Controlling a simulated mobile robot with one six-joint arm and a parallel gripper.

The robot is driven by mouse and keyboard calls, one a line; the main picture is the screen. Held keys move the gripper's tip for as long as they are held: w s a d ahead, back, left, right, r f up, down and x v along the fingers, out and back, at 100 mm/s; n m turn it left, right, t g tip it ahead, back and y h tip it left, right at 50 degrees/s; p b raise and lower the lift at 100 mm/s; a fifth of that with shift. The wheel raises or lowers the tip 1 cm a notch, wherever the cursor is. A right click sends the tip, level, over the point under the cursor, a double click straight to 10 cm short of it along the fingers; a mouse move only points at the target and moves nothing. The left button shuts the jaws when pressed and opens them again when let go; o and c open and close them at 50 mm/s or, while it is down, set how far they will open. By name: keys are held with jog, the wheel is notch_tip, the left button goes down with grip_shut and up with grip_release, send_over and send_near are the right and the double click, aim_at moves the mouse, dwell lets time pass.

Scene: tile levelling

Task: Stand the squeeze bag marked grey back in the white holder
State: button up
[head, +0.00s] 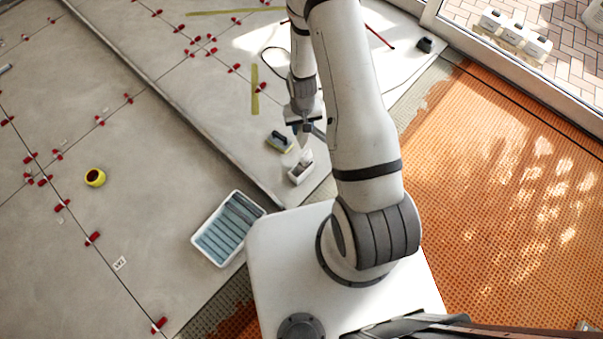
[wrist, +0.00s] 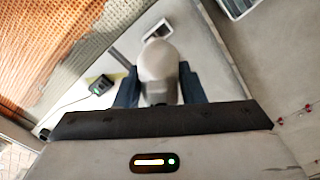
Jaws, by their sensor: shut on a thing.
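My gripper (head: 303,127) is shut on a pale squeeze bag (wrist: 158,72), which sits between its two dark blue fingers in the wrist view. The bag hangs below the gripper in the head view (head: 303,139); no marking on it is readable. The white holder (head: 301,168) stands on the grey tile floor, just below the bag in the head view. In the wrist view the holder (wrist: 157,30) shows partly behind the bag's top end. The bag appears apart from the holder, though the gap's height is hard to tell.
A white tray with blue slats (head: 202,246) stands nearer my base. Orange matting (head: 500,200) covers the right side.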

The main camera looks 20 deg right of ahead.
jog(key=w+f+m+b, duration=0.4)
jog(key=f+m+b, duration=0.1)
jog(key=f+b, duration=0.75)
jog(key=w+f+m+b, duration=0.4)
jog(key=f+m+b, duration=0.1)
jog(key=f+b, duration=0.75)
jog(key=m+b, duration=0.1)
jog(key=b, duration=0.6)
send_over(297, 166)
jog(key=s, duration=0.3)
jog(key=f, duration=1.9)
jog(key=shift+a+f, duration=0.25)
jog(key=shift+a, duration=0.1)
jog(key=shift+f, duration=0.15)
jog(key=o, duration=0.9)
